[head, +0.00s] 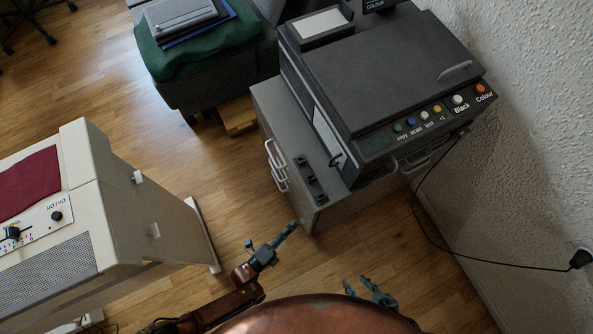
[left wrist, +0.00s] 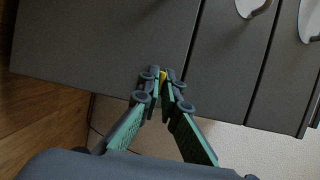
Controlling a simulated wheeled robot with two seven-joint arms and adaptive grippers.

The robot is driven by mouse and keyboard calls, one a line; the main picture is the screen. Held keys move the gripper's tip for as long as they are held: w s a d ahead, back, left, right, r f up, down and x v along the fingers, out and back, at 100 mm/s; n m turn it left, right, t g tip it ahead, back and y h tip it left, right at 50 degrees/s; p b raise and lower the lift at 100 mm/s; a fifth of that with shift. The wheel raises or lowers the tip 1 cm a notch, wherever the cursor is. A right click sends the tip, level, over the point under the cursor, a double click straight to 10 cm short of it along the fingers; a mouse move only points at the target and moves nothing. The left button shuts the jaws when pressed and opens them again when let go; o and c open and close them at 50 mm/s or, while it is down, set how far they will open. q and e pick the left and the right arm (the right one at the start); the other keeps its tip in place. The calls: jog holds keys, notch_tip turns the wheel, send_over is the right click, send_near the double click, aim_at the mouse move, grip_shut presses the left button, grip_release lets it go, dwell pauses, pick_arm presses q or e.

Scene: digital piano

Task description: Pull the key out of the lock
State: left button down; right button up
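The grey cabinet (head: 345,206) stands at the right with its side and drawer fronts partly in view. My left gripper (head: 292,227) reaches to its lower front corner. In the left wrist view my left gripper (left wrist: 161,76) has its fingertips nearly together in front of a dark grey cabinet panel (left wrist: 110,40). A small yellow piece, which looks like the key (left wrist: 163,76), shows between the fingertips. The lock is hidden behind the fingers, and I cannot tell how far the key sits in it. My right gripper (head: 357,285) is open and empty near the bottom of the head view.
A dark printer (head: 390,70) stands on the cabinet, with a black cable (head: 415,215) running to a wall socket. White handles (head: 276,165) stick out from the cabinet front. A cream digital piano (head: 130,220) stands at the left. Wooden floor (head: 225,165) is free between them.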

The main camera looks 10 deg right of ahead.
pick_arm(q)
jog(key=shift+s+a, duration=0.2)
jog(key=shift+a, duration=0.35)
jog(key=shift+s+a, duration=0.15)
jog(key=shift+a, duration=0.4)
dwell(0.6)
jog(key=shift+s+a+p, duration=0.1)
jog(key=shift+s+a, duration=0.15)
jog(key=shift+a, duration=0.5)
jog(key=shift+s+a+p, duration=0.1)
jog(key=shift+s+a, duration=0.2)
jog(key=shift+a, duration=0.5)
jog(key=shift+s+a+p, duration=0.1)
jog(key=shift+s+a, duration=0.15)
jog(key=shift+a, duration=0.5)
